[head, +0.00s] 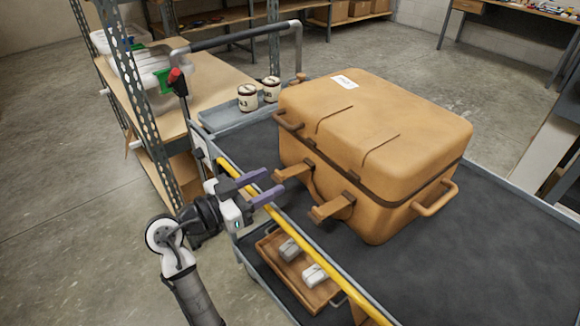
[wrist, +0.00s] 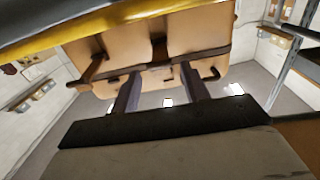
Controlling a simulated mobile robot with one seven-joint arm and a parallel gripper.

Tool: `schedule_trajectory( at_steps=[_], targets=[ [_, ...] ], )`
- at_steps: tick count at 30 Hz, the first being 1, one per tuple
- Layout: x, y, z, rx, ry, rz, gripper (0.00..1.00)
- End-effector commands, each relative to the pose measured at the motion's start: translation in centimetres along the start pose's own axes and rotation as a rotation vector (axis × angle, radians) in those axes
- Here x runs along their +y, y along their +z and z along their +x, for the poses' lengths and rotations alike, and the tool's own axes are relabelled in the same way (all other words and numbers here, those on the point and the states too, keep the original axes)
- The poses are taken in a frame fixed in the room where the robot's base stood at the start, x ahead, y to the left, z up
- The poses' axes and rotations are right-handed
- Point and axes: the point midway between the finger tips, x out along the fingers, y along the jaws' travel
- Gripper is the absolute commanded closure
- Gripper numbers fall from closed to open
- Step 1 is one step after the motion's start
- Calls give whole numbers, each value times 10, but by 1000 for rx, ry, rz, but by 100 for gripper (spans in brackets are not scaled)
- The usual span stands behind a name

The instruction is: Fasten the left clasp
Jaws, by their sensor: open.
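A tan case (head: 375,140) stands shut on a cart, and it also shows in the wrist view (wrist: 195,35). On its front, the left clasp (head: 292,172) and the right clasp (head: 331,208) both stick outward with their flaps raised. A curved handle (head: 317,184) sits between them. My gripper (head: 273,181) is open and empty, just outside the case front, with its fingers pointing toward the left clasp. A small gap seems to separate them. The fingers also show in the wrist view (wrist: 161,72), below the case; I cannot tell there which clasp is which.
A yellow rail (head: 290,238) runs along the cart's near edge, below my gripper. Two labelled tins (head: 247,97) stand in a grey tray behind the case's left. A wooden tray (head: 290,262) with small white parcels is on the lower level. The dark cart top (head: 470,250) is clear at right.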

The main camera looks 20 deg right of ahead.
Motion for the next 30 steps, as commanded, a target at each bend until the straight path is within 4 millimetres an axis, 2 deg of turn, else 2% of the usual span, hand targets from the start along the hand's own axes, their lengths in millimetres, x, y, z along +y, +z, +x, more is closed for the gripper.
schedule_trajectory(
  at_steps=[3,10,15,23,30],
  targets=[
    [1,-2,26,-1,3,-3,55],
    [0,-1,59,0,0,-2,55],
    [0,0,68,0,-2,-1,55],
    [-1,0,69,0,-3,0,55],
    [-1,0,69,0,-3,0,85]
  ],
)
